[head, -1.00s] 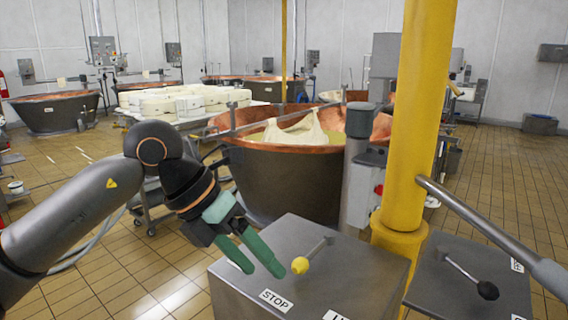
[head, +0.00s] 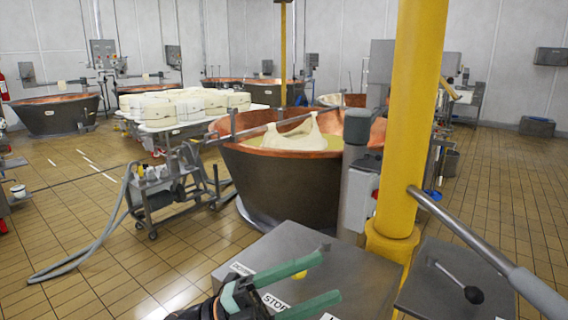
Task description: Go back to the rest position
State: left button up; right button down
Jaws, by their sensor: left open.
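My left gripper (head: 328,277) is at the bottom middle of the head view. I cannot tell whether the fingers touch the box. My right gripper is not in view.
A yellow post (head: 410,130) stands right of the box. A second box (head: 440,295) with a black-knobbed lever (head: 473,294) and a grey bar (head: 470,240) are at the right. A copper vat (head: 285,185) stands behind. Tiled floor (head: 60,220) is open at the left.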

pick_arm(q)
jog(key=w+a+f+n+t+y+p, duration=0.1)
jog(key=w+a+f+n+t+y, duration=0.1)
jog(key=a+f+n+t+y, duration=0.7)
jog(key=w+a+f+n+t+y+p, duration=0.1)
jog(key=w+a+f+n+t+y, duration=0.2)
jog(key=f+n+t, duration=0.8)
jog(key=s+a+f+n+g+y+p, duration=0.1)
jog(key=s+a+f+n+g+y, duration=0.3)
jog(key=s+f, duration=0.5)
jog(key=s+a+f+n+g+y+p, duration=0.1)
jog(key=s+a+f+n+g+y, duration=0.3)
jog(key=s+f+n+g, duration=0.2)
jog(key=s+f+g, duration=0.2)
jog(key=s+f, duration=0.2)
jog(key=shift+s+a+f+n+g+y, duration=0.25)
jog(key=shift+a+f+n+g+y, duration=0.05)
jog(key=shift+f+g, duration=0.1)
